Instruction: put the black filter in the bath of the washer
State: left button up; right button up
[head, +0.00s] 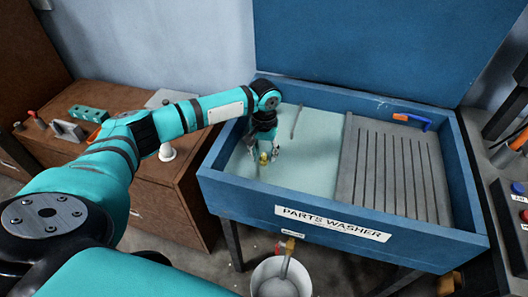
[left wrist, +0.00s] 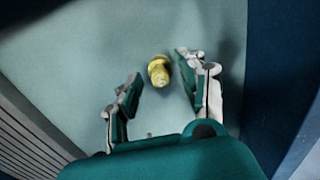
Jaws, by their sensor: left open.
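The parts washer (head: 330,222) is a blue open tub with its lid raised behind it. Its bath (head: 315,124) has a pale green surface on the left side. My left gripper (head: 265,152) is open and points down over the bath. A small yellow, brass-like piece (head: 263,158) lies in the bath below it. In the left wrist view this yellow piece (left wrist: 159,72) lies just beyond and between the open fingertips (left wrist: 158,68), apart from both. I cannot make out a black filter in either view. My right gripper is not in view.
A thin grey rod (head: 296,121) lies in the bath. A white bucket (head: 281,280) stands in front. A wooden cabinet (head: 150,200) is left.

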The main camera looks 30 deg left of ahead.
pick_arm(q)
notch_tip(320, 180, up, 12)
jog(key=b, duration=0.1)
jog(key=shift+r+b, duration=0.2)
jog(key=shift+b, duration=0.1)
jog(key=shift+w, duration=0.1)
jog(key=shift+c, duration=0.2)
dwell(1.2)
